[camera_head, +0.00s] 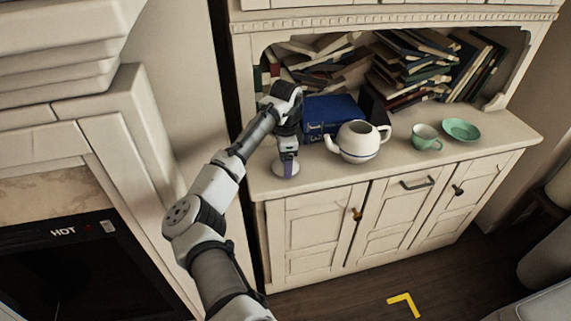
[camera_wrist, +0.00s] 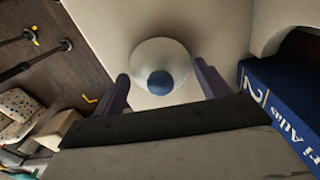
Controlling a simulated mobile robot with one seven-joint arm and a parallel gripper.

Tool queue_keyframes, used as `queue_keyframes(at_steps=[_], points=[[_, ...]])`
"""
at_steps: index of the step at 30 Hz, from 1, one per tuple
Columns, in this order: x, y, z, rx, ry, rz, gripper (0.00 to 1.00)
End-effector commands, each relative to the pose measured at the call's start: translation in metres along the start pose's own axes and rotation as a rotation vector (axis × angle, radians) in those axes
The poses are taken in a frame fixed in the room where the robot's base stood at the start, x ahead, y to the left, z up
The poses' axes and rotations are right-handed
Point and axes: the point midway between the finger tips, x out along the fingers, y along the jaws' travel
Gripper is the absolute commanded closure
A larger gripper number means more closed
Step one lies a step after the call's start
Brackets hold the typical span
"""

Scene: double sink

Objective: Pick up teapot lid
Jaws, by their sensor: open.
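The teapot lid (camera_head: 286,170) is a pale round disc lying on the cabinet top near its left end. In the wrist view it shows as a white round lid (camera_wrist: 178,58) with a dark blue knob (camera_wrist: 160,83). My gripper (camera_head: 288,160) points down right over the lid. In the wrist view my gripper (camera_wrist: 163,85) is open, with one purple finger on each side of the knob. I cannot tell whether the fingers touch the lid. The white teapot (camera_head: 358,143) stands without a lid on the cabinet top, to the right of my gripper.
A blue book (camera_head: 331,114) lies behind the gripper and teapot; it also shows at the right of the wrist view (camera_wrist: 283,112). A green cup (camera_head: 425,137) and saucer (camera_head: 461,130) stand farther right. Piled books (camera_head: 420,65) fill the shelf behind. The cabinet's front edge is clear.

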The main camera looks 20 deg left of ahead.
Motion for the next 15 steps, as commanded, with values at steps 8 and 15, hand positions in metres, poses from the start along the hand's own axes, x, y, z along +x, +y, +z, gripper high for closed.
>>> queue_keyframes(at_steps=[8,15], points=[[-0.0004,-0.0001,0.0,0.0,0.0,0.0,0.49],[0.0004,0.0001,0.0,0.0,-0.001,0.001,0.8]])
